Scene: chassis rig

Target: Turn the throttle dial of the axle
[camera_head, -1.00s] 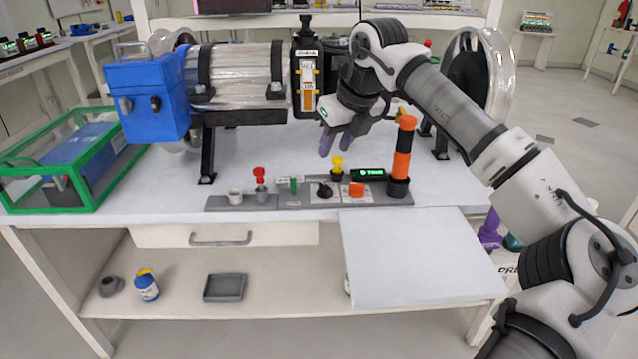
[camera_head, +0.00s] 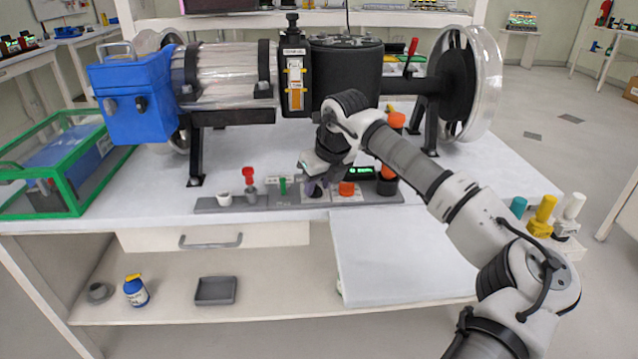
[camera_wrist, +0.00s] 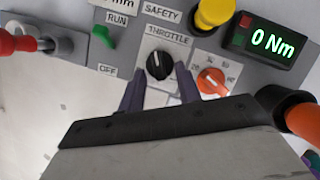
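The black throttle dial (camera_wrist: 159,65) with a white pointer line sits under the THROTTLE label in the wrist view. My gripper (camera_wrist: 160,82) has its two purple fingers apart, one on each side just short of the dial. I cannot tell whether either finger touches it. In the head view my gripper (camera_head: 314,187) is low over the grey control panel (camera_head: 232,203) and mostly hides the dial. The axle rig (camera_head: 345,75), with a large wheel at the right, stands behind the panel.
An orange dial (camera_wrist: 211,82) is just right of the throttle dial. A yellow knob (camera_wrist: 214,12) and a display reading 0 Nm (camera_wrist: 271,41) are above. A green switch (camera_wrist: 103,35) and a red lever (camera_wrist: 22,42) are left. An orange-topped post (camera_wrist: 299,117) stands close right.

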